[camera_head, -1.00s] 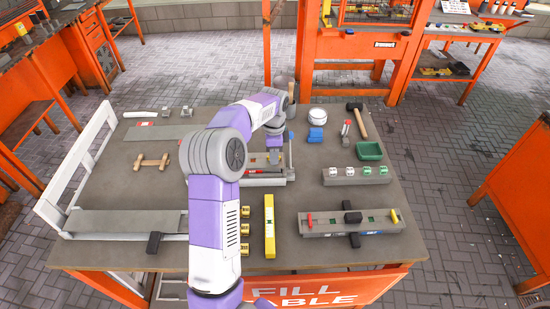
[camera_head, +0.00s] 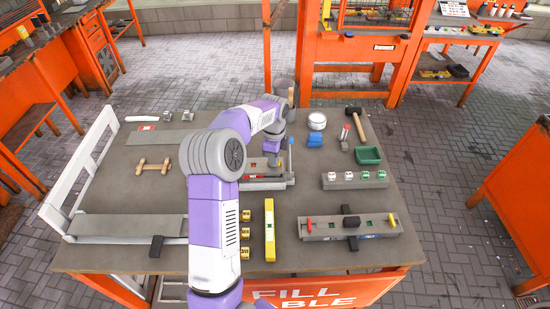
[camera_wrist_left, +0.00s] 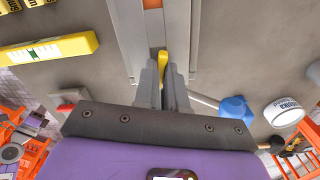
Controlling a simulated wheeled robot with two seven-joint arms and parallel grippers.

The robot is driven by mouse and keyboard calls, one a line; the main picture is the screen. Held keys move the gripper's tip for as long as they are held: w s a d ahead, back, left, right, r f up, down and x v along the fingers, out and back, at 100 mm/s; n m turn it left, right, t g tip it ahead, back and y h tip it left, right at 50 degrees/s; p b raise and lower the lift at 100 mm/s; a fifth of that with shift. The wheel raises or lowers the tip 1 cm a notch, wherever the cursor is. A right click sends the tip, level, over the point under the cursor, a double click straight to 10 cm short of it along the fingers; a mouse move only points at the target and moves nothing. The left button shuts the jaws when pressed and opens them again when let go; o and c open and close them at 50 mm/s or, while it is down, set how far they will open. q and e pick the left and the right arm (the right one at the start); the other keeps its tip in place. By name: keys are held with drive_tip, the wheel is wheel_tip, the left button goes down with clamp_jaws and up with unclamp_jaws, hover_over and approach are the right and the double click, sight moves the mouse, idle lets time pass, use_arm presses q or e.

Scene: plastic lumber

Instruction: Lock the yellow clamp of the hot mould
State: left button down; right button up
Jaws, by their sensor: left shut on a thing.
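My left gripper (camera_head: 273,161) is over a grey mould (camera_head: 262,184) in the middle of the bench. In the left wrist view its two fingers (camera_wrist_left: 163,80) are shut on the small yellow clamp (camera_wrist_left: 163,62) at the near end of the mould. The mould (camera_wrist_left: 185,40) runs away from the fingers, with an orange patch in its channel. In the head view my arm hides the yellow clamp and part of the mould. The clamp's lower part is hidden between the fingers. My right gripper is not in view.
A second grey mould (camera_head: 330,231) with red and yellow clamps lies at front right. A yellow level (camera_head: 269,240) and yellow tape measures (camera_head: 245,232) lie nearer the front edge.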

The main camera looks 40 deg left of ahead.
use_arm(q)
drive_tip(key=shift+m+p, duration=0.3)
drive_tip(key=shift+m, duration=0.4)
drive_tip(key=shift+r+m+p, duration=0.1)
drive_tip(key=shift+m+p, duration=0.4)
drive_tip(key=shift+m, duration=0.1)
drive_tip(key=m+p, duration=0.1)
drive_tip(key=m, duration=0.1)
drive_tip(key=shift+m+p, duration=0.3)
drive_tip(key=shift+m, duration=0.5)
